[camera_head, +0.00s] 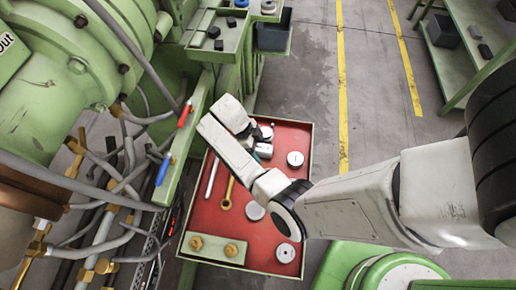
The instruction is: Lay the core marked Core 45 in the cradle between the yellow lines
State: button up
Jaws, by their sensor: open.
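My gripper (257,143) is over the upper part of a red-topped tray with a pale green rim (312,150), at the end of my folded white arm. Its jaws are open, but the arm partly hides them. Several grey round pieces lie on the tray: one at the right (295,159), one near the middle (254,211), one at the lower right (285,252) and one near my gripper (266,131). No marking is legible, so I cannot tell which piece is Core 45. Two yellow lines (342,90) run along the floor; I cannot make out a cradle between them.
A brass wrench (227,193) and a green plate with two brass bolts (213,248) are on the tray. A green machine (60,80) with hoses (112,185) fills the left. A green shelf (468,50) stands at upper right. The floor between is clear.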

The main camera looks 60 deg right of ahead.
dwell(0.4)
jog(key=c, duration=1.4)
grip_shut()
jog(key=shift+r, duration=0.1)
